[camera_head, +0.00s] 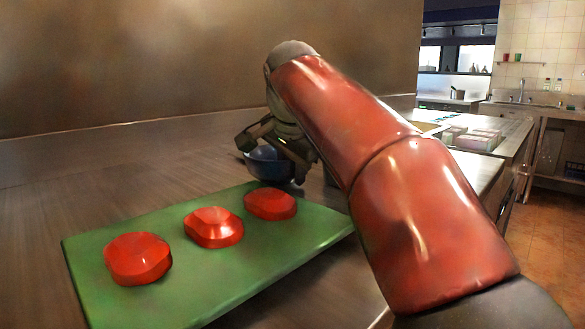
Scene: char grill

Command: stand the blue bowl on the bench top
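The dark blue bowl (266,166) is at the far end of the green board, near the back of the bench top (130,165). My gripper (272,158) is at the bowl, with its dark fingers over and beside the rim and partly covering it. Whether the fingers grip the bowl cannot be told from this view. The bowl looks roughly upright. Its underside is partly hidden, and I cannot tell if it touches the bench top or hangs just above it.
A green board (190,268) with three red pieces (214,228) lies in front of the bowl. A brown wall (200,60) rises behind the bench. Open bench top lies left of the bowl. Packs (475,140) lie farther right, and my red arm hides much of the right side.

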